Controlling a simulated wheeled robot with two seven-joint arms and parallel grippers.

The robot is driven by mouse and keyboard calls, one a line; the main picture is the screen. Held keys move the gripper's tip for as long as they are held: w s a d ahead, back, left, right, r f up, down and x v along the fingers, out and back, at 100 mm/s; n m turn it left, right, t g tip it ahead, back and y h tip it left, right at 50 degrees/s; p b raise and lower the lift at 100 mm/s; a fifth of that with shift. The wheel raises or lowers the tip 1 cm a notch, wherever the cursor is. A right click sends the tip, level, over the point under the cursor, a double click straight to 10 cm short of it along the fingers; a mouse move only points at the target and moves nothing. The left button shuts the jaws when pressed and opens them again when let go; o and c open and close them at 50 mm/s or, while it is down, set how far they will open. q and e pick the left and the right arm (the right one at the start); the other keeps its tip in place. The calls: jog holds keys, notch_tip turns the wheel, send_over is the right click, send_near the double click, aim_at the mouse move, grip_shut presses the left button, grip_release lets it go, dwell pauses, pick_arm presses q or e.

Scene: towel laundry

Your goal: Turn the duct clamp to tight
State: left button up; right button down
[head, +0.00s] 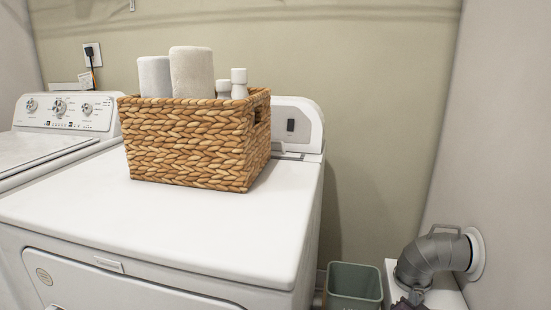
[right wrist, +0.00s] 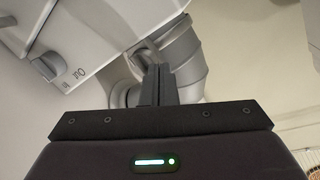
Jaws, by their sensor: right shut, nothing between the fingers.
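The grey duct elbow (head: 435,256) comes out of a round white plate on the right wall and bends down onto a white box. A loop-shaped handle stands on top of the elbow; I cannot tell whether it belongs to the clamp. In the right wrist view the ribbed duct (right wrist: 186,68) is just beyond my right gripper (right wrist: 158,68). The gripper's fingers are shut with nothing between them. Their tips overlap the duct in the picture; contact is unclear. My left gripper is out of view.
A white box face (right wrist: 85,30) with a grey knob (right wrist: 46,67) and upside-down lettering is at upper left in the wrist view. A green bin (head: 354,285) stands left of the duct. A wicker basket (head: 190,145) sits on the white dryer (head: 180,230).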

jog(key=p+v, duration=0.5)
jog(key=v, duration=0.1)
jog(key=shift+d+f, duration=0.2)
jog(key=shift+s, duration=0.15)
